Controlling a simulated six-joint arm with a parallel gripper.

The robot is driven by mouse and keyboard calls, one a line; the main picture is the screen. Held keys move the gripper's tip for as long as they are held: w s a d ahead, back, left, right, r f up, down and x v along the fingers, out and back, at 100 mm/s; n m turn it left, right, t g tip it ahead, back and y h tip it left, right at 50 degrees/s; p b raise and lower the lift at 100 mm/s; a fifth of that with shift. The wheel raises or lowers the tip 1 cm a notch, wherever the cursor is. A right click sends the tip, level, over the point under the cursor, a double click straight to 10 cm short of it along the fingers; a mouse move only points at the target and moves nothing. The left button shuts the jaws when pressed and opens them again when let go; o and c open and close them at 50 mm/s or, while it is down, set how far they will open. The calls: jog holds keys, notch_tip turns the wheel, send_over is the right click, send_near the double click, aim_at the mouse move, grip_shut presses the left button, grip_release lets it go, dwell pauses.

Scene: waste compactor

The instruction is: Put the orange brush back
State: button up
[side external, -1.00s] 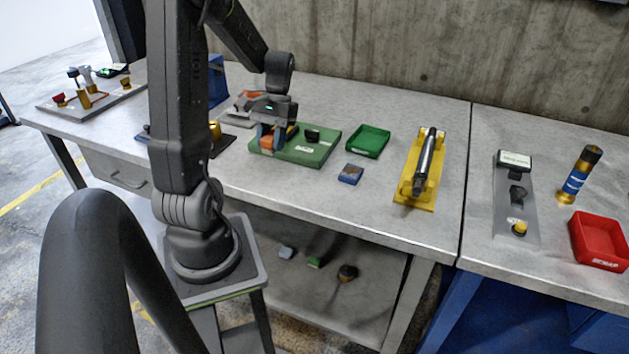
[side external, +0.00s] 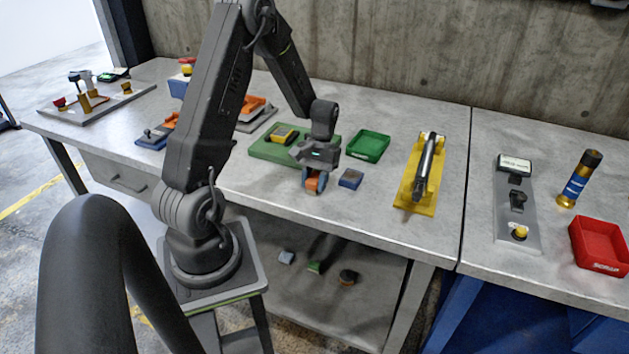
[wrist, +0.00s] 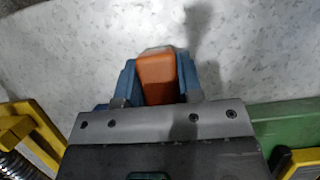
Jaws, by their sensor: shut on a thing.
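My gripper (side external: 314,183) is shut on the orange brush (wrist: 156,78), which sits between its blue fingers in the wrist view. A pale strip shows at the brush's far end. In the side view the brush (side external: 311,183) is low over the grey bench, in front of the green board (side external: 262,151) and left of a small blue block (side external: 351,179). Whether the brush touches the bench I cannot tell. The green board holds a yellow-and-dark piece (side external: 283,136) at its left; my gripper partly hides its right side.
A green tray (side external: 369,146) stands behind and right of my gripper. A yellow stand with a dark cylinder (side external: 415,190) is further right. Bare bench lies in front of the board. Small items (side external: 314,267) rest on the lower shelf.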

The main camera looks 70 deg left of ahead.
jog(key=shift+f, duration=0.15)
jog(key=o, duration=0.9)
jog(key=v, duration=1.2)
jog(key=s+d+r+m+t+y, duration=0.1)
jog(key=d+r+m+t+y, duration=0.25)
jog(key=d+r, duration=0.7)
jog(key=shift+s+d+r+m+t, duration=0.3)
jog(key=shift+s+d+m+t, duration=0.6)
jog(key=shift+s+d, duration=1.15)
jog(key=shift+s+d+r+m+t, duration=0.3)
jog(key=shift+s+d+m+t, duration=0.85)
jog(key=shift+d, duration=1.6)
jog(key=shift+s+d+r+m+t, duration=0.3)
jog(key=shift+s+d+m+t, duration=0.35)
jog(key=shift+s+d, duration=1.55)
jog(key=shift+w+d, duration=0.2)
jog(key=shift+w, duration=0.05)
